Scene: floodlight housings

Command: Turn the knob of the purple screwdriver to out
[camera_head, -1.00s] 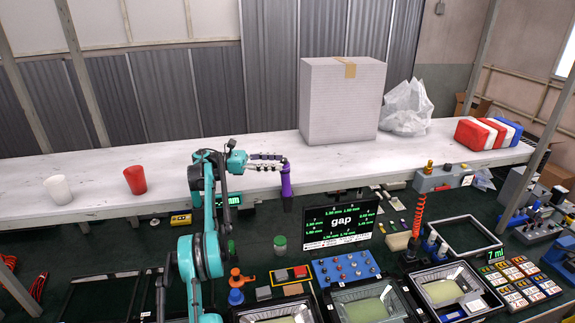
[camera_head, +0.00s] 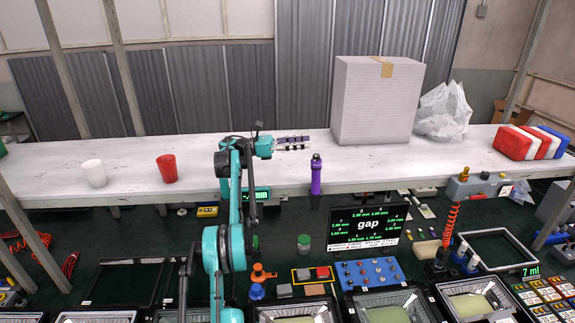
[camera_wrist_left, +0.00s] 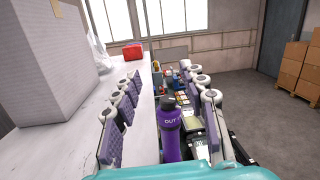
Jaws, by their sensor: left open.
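My left gripper (camera_head: 308,142) is open and empty, a little above and to the left of the knob in the head view. Its fingers (camera_wrist_left: 160,72) lie apart on both sides in the wrist view. I see no finger touching the screwdriver. My right gripper is not in view.
A large white box (camera_head: 375,105) and a plastic bag (camera_head: 443,112) stand behind to the right. A white cup (camera_head: 93,174) and a red cup (camera_head: 167,168) stand on the left of the table (camera_head: 125,190). A black gap display (camera_head: 367,226) sits just below the screwdriver's right.

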